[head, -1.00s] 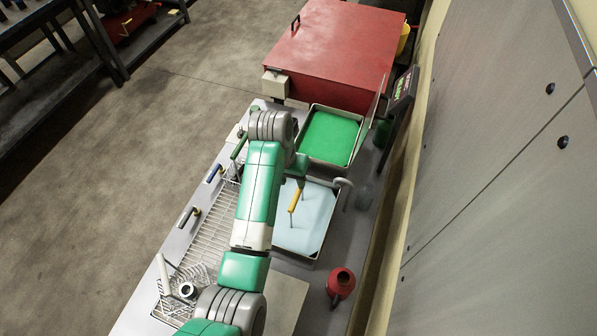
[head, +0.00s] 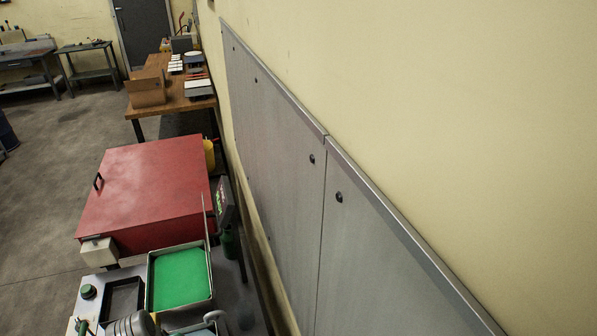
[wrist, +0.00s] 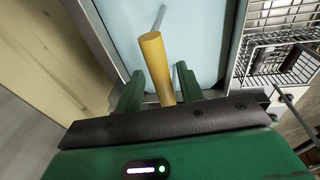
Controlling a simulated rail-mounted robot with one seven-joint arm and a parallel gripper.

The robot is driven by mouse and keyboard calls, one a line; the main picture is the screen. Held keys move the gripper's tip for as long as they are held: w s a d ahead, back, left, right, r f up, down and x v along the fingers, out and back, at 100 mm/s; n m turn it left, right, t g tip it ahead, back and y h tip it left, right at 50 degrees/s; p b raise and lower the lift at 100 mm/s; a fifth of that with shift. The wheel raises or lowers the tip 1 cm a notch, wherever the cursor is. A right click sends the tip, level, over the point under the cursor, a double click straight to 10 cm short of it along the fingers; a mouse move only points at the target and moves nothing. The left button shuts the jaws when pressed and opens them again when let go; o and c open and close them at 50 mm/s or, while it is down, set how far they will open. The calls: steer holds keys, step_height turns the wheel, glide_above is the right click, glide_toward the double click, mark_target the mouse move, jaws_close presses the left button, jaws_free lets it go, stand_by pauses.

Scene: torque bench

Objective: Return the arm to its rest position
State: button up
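My gripper (wrist: 159,74) shows in the wrist view with its two green fingers apart. A yellow handle (wrist: 154,58) lies in the picture between the fingers, with a narrow gap seen on each side. I cannot tell how deep it reaches between them. Behind it is a tray with a pale blue liner (wrist: 210,32). In the head view only a grey joint of my arm shows at the bottom edge; the gripper is out of that picture.
A green-lined tray (head: 181,278) stands on the bench before a red cabinet (head: 150,190). A screen on a stand (head: 224,200) and a grey panelled wall (head: 270,150) bound the right. A wire basket (wrist: 270,55) shows beside the blue-lined tray.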

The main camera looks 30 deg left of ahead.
steer(key=shift+f, duration=0.45)
step_height(320, 180, up, 10)
steer(key=shift+f+p, duration=0.2)
steer(key=shift+p, duration=0.25)
steer(key=s+a+r+n, duration=0.1)
steer(key=s+a+r, duration=0.3)
steer(key=a+r, duration=0.5)
steer(key=s+r+n, duration=0.3)
steer(key=s+r, duration=0.8)
steer(key=shift+s+d+y, duration=0.2)
steer(key=shift+s+y, duration=0.1)
steer(key=shift+s, duration=0.1)
